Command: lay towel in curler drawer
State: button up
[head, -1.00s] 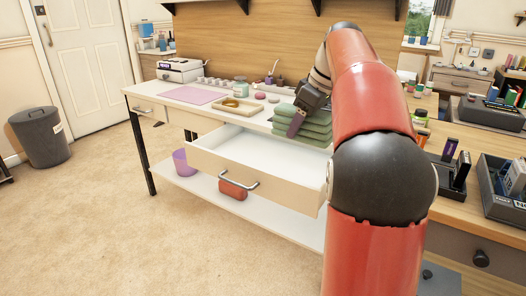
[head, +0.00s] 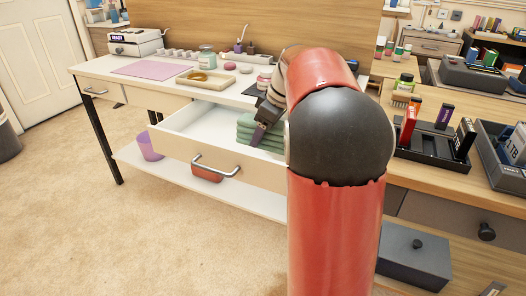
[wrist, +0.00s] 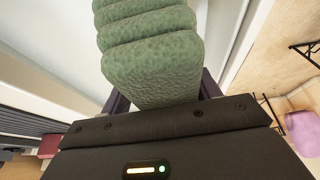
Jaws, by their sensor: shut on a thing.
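The folded green towel (head: 246,128) is a stack of several layers. It is at the right end of the open curler drawer (head: 172,146), its lower edge close behind the drawer front. I cannot tell whether it touches the drawer floor. My gripper (head: 260,134) is shut on the towel, with dark fingers over its near side. In the wrist view the towel (wrist: 152,65) fills the space between the fingers, and the pale drawer interior shows at the left. The drawer's left part is empty and white. My arm hides its right end.
The worktop above holds a pink mat (head: 155,69), a tan tray (head: 206,78), a jar (head: 207,55) and a white device (head: 134,42). A purple bin (head: 150,146) and a red item (head: 206,174) are on the lower shelf. A dark organizer (head: 435,146) stands at right.

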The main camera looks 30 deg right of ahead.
aim_at(263, 148)
jog(key=shift+f, duration=2.75)
jog(key=shift+f+b, duration=0.2)
jog(key=shift+b, duration=0.2)
jog(key=o, duration=1)
jog(key=shift+r, duration=0.15)
